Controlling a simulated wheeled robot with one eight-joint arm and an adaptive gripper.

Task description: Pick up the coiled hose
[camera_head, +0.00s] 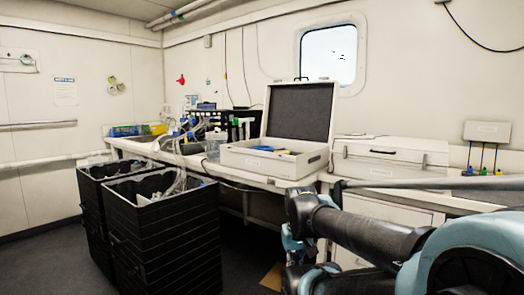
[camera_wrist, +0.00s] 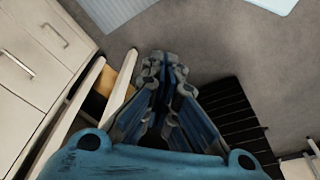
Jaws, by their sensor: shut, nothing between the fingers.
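I cannot make out a clear coil of hose in either view. Pale, clear tubing (camera_head: 178,158) loops from the bench down into the front black crate (camera_head: 165,235) in the head view; whether it is the coiled hose I cannot tell. My gripper shows in the wrist view (camera_wrist: 163,62), with its fingers drawn together and nothing between them. It hangs over grey floor, near the bench legs and a black slatted crate side (camera_wrist: 232,115), apart from both. In the head view my arm fills the lower right and the fingertips are not clear.
A long white bench (camera_head: 258,180) runs along the back wall. It carries an open case (camera_head: 265,163), a closed case (camera_head: 385,170) and bottles. A second black crate (camera_head: 92,190) stands behind the first. Brown cardboard (camera_head: 273,277) lies under the bench. Floor at left is clear.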

